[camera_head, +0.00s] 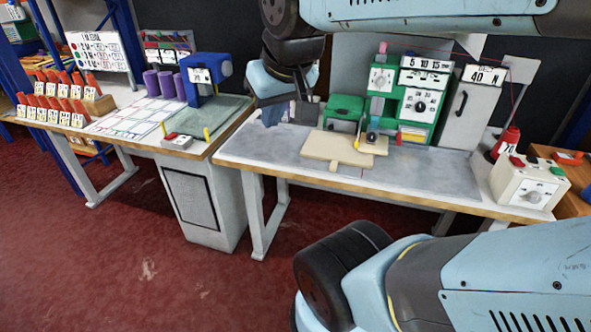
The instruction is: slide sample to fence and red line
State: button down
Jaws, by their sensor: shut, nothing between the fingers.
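The sample appears to be the flat beige piece (330,147) lying on the grey top of the right-hand table, in front of the green machine (420,103). Which part is the fence is unclear. A faint thin red mark shows near the table's front edge below the sample, too small to identify as the red line.
A green box (345,108) stands behind the sample. A cream control box (527,183) and a red bottle (505,143) are at the table's right end. The grey table top (430,163) is clear right of the sample. A second table with a blue machine (205,75) stands left.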

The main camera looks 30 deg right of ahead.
aim_at(334, 149)
jog(key=z, duration=0.6)
jog(key=i, duration=0.1)
jog(key=u, duration=1.55)
jog(key=k, duration=1.6)
jog(key=z, duration=1.75)
jog(key=i, duration=1.05)
jog(key=z, duration=0.1)
